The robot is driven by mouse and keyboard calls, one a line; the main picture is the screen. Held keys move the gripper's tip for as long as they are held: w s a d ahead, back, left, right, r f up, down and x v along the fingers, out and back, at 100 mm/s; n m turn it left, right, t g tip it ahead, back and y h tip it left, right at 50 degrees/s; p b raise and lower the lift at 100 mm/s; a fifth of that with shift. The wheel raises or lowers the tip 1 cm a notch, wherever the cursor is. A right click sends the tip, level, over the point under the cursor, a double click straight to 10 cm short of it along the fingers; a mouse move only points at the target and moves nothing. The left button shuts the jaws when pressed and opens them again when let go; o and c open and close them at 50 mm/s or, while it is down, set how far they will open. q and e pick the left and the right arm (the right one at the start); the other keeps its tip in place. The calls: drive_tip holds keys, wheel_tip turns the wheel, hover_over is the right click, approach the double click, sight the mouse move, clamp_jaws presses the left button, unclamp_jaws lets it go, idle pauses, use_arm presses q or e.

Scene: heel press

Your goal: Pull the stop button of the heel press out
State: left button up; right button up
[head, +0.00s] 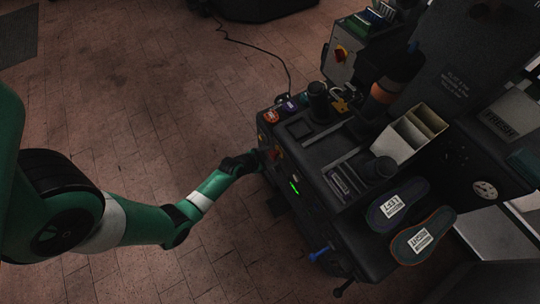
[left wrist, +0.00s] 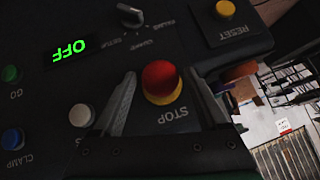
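The heel press (head: 325,150) is a dark machine on the right side of the head view. Its stop button (left wrist: 160,78) is a red mushroom head on a yellow collar, above the word STOP, which appears upside down in the left wrist view. My left gripper (head: 246,162) is at the press's front panel. In the left wrist view its fingers (left wrist: 160,76) stand apart, one on each side of the button. I see a gap at the left finger; whether the right finger touches the button I cannot tell. My right gripper is not in view.
The panel also has a green OFF display (left wrist: 68,50), a selector knob (left wrist: 130,15), a yellow RESET button (left wrist: 225,9), a white button (left wrist: 82,114), a green GO button (left wrist: 11,74) and a blue CLAMP button (left wrist: 12,139). Insoles (head: 424,236) lie on the press. Left floor is clear.

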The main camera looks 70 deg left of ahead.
use_arm(q)
drive_tip(key=shift+o, duration=0.4)
drive_tip(key=shift+w, duration=0.1)
drive_tip(key=shift+s+r+p, duration=0.25)
drive_tip(key=shift+r+p, duration=0.05)
drive_tip(key=shift+r, duration=0.05)
drive_tip(key=p+v, duration=0.5)
drive_tip(key=v, duration=0.6)
drive_tip(key=shift+f, duration=0.1)
drive_tip(key=shift+w, duration=0.1)
